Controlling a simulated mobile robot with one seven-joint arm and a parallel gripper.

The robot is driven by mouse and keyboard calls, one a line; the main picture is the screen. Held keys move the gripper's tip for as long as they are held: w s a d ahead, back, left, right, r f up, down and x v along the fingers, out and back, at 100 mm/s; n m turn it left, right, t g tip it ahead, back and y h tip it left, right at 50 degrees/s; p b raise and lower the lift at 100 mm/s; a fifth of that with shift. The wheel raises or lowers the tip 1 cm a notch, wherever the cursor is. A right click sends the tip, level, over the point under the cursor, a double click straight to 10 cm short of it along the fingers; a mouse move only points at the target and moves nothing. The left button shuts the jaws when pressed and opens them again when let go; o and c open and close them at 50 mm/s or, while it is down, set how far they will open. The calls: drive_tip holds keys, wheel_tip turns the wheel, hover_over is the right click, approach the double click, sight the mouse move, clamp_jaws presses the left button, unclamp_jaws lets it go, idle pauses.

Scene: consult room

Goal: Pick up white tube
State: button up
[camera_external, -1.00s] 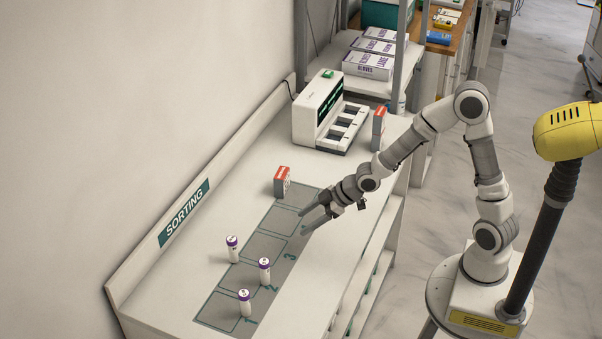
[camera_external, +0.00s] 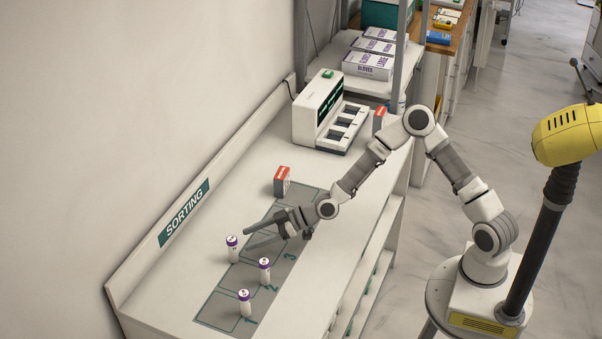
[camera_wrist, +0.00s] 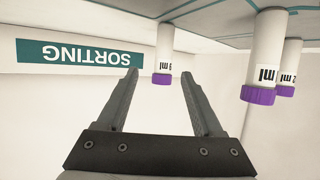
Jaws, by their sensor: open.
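Three white tubes with purple caps stand upright on the sorting bench: one (camera_external: 233,253) by the mat's wall-side edge, one (camera_external: 265,274) near number 2, one (camera_external: 245,307) near number 1. My gripper (camera_external: 247,238) is open and empty, its fingers pointing toward the wall just behind the wall-side tube. In the upside-down wrist view, one tube (camera_wrist: 164,45) shows beyond and between the open fingertips (camera_wrist: 160,73), not between the pads. Two more tubes (camera_wrist: 266,45) (camera_wrist: 291,60) overlap at the right. The exact gap to the nearest tube is unclear.
The grey mat (camera_external: 219,312) has outlined, numbered compartments. A white machine (camera_external: 318,105) and another red box (camera_external: 379,117) are farther back. The wall with the SORTING sign (camera_external: 184,212) borders the bench. The near bench end is clear.

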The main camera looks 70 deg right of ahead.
sight(233, 250)
drive_tip(key=x, duration=0.4)
drive_tip(key=shift+w+a+f, duration=0.15)
drive_tip(key=shift+w+f, duration=0.05)
drive_tip(key=shift+w, duration=0.05)
drive_tip(key=shift+s+a+x, duration=0.1)
drive_tip(key=shift+x, duration=1.25)
drive_tip(key=shift+s+a+x, duration=0.15)
drive_tip(key=shift+x, duration=1.25)
drive_tip(key=shift+d+f, duration=0.1)
drive_tip(key=shift+f, duration=0.1)
clamp_jaws()
